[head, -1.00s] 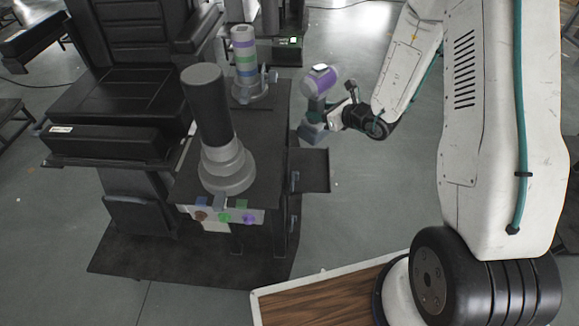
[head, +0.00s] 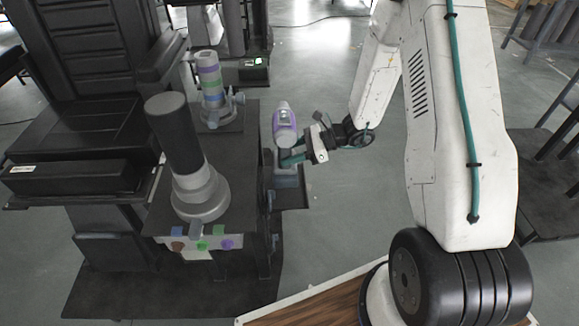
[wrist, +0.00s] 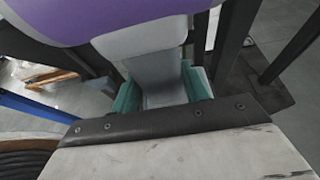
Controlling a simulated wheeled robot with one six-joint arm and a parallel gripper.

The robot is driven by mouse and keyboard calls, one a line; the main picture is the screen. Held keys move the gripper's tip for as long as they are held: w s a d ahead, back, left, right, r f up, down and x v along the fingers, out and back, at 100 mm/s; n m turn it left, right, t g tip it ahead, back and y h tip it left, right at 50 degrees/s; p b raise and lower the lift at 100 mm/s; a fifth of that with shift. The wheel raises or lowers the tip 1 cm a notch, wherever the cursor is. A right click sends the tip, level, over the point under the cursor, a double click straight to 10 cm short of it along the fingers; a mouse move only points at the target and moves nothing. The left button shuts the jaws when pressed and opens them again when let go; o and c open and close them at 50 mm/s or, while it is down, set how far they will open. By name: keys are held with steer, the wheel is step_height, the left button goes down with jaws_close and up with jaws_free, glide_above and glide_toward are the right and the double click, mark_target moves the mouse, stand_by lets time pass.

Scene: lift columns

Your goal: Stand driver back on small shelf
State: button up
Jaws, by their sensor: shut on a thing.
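The driver (head: 284,124) has a purple and grey body and a wide grey battery foot. My gripper (head: 291,157) is shut on its handle from the right. In the wrist view the grey handle (wrist: 158,75) sits between the teal finger pads, and the purple body (wrist: 110,15) shows above. The driver stands about upright, foot down. The small shelf (head: 297,197) is a dark plate on the right side of the workbench. The driver's foot is over this shelf and hides much of it. I cannot tell whether the foot touches it.
The dark workbench top (head: 240,150) carries a tall black-topped grey column (head: 175,130) and a banded column (head: 210,80). Coloured buttons (head: 202,245) line its front. Open floor lies right of the shelf.

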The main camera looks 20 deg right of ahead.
steer(key=shift+f, duration=2.35)
steer(key=shift+f, duration=0.15)
steer(key=o, duration=1.4)
